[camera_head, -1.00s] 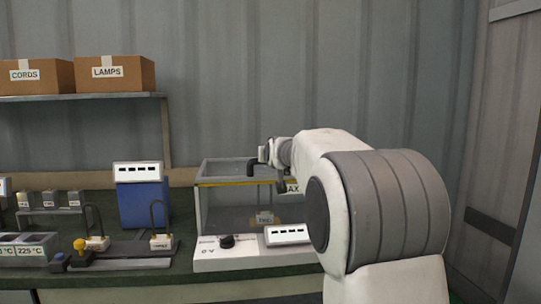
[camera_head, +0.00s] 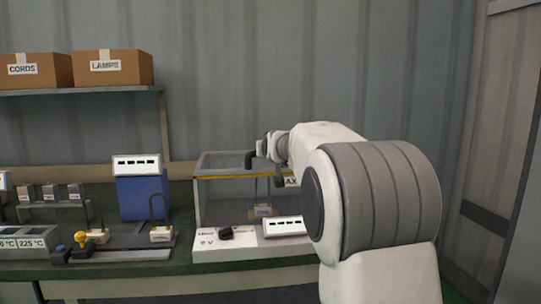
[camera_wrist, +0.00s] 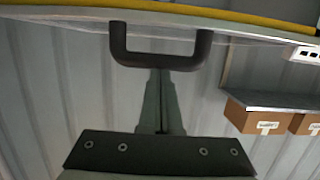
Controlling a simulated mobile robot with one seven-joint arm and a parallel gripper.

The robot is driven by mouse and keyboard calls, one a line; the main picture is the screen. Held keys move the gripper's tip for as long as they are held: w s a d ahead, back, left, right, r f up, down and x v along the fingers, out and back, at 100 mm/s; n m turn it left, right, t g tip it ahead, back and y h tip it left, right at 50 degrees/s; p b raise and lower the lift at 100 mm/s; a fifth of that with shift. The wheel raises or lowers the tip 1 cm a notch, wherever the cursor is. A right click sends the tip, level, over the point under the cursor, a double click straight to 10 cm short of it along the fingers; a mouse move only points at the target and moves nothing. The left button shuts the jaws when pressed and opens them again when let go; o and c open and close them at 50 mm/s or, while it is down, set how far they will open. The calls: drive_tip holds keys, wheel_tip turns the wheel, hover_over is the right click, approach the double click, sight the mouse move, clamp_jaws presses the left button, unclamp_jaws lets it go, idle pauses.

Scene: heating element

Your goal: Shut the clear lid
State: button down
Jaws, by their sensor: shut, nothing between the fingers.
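The clear box (camera_head: 225,208) stands on the bench, with a white panel along its front. Its clear lid (camera_head: 222,166) looks level across the top, with a yellow strip along the front edge; whether it is fully seated I cannot tell. The lid's dark U-shaped handle (camera_wrist: 160,62) fills the upper middle of the wrist view, above my fingers. My gripper (camera_wrist: 160,75) is shut and empty, its fingertips at the handle's bar; contact is unclear. In the head view, my arm hides the box's right side.
A blue block with a display (camera_head: 143,195) stands left of the box. Corded parts (camera_head: 161,234) and a two-part tray (camera_head: 25,241) lie farther left. A shelf (camera_head: 80,92) carries two cardboard boxes (camera_head: 118,68). The space above the lid's left part is clear.

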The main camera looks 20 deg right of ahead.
drive_tip(key=s+a+f+n+g+y, duration=0.1)
drive_tip(key=s+a+f+g, duration=0.35)
drive_tip(key=s, duration=1.15)
drive_tip(key=s+a+f+g+y+p, duration=0.15)
drive_tip(key=s+a+f, duration=0.45)
drive_tip(key=s, duration=0.9)
drive_tip(key=s+a+f+n+g+y, duration=0.1)
drive_tip(key=s+a+f+g, duration=0.35)
drive_tip(key=s, duration=1.15)
wheel_tip(320, 180, up, 21)
drive_tip(key=d+t+p, duration=0.1)
drive_tip(key=p, duration=2.1)
drive_tip(key=shift+w+d+p, duration=0.15)
drive_tip(key=shift+w+p, duration=0.1)
drive_tip(key=shift+p, duration=0.05)
drive_tip(key=shift+f+h, duration=0.15)
drive_tip(key=shift+h, duration=0.1)
